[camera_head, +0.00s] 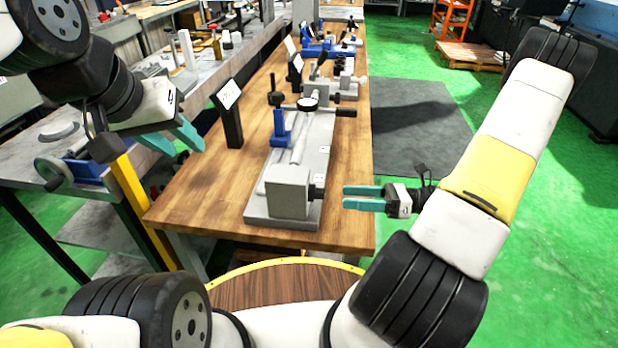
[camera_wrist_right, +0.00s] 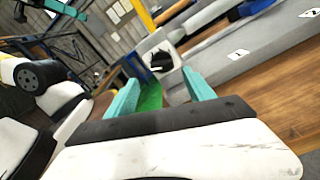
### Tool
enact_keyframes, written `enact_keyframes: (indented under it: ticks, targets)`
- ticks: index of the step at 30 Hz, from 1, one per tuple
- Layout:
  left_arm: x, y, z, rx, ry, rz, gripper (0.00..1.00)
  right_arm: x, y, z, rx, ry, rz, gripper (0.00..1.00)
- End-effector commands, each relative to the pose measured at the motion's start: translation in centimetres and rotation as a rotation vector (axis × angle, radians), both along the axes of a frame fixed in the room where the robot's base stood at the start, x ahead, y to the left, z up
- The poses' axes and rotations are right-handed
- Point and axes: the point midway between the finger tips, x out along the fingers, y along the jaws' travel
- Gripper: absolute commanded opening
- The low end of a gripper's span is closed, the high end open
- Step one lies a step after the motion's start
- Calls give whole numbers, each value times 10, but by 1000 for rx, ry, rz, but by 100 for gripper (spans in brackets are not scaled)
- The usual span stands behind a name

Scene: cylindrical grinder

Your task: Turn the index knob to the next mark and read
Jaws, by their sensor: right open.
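The grey fixture (camera_head: 288,190) stands on the wooden table, with a grey block at its near end. A black index knob (camera_head: 317,188) sticks out of the block's right side; it also shows as a dark round shape in the right wrist view (camera_wrist_right: 164,58). My right gripper (camera_head: 345,198) is open and empty, just right of the knob and apart from it, its teal fingers pointing left at it. A round white dial (camera_head: 308,103) sits farther back on the fixture; its reading is too small to tell. My left gripper (camera_head: 202,140) is open and empty, left of the fixture.
A black stand with a white card (camera_head: 229,113) stands left of the fixture, near my left gripper. A blue part (camera_head: 281,129) rises from the fixture. More devices (camera_head: 340,80) stand at the back. The table's right front corner is bare.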

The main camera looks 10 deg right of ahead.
Motion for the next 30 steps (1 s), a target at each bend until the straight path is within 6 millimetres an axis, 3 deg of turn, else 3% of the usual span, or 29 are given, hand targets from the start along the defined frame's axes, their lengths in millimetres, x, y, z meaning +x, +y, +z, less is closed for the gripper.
enact_keyframes:
  ticks: [5,18,30]
  targets:
    - [0,0,0,0,0,0,36,4,3,-6,38,27,-35,62]
    - [0,0,0,0,0,0,36,21,64,-6,34,25,-31,62]
    - [0,0,0,0,0,0,36,23,72,-6,34,25,-32,60]
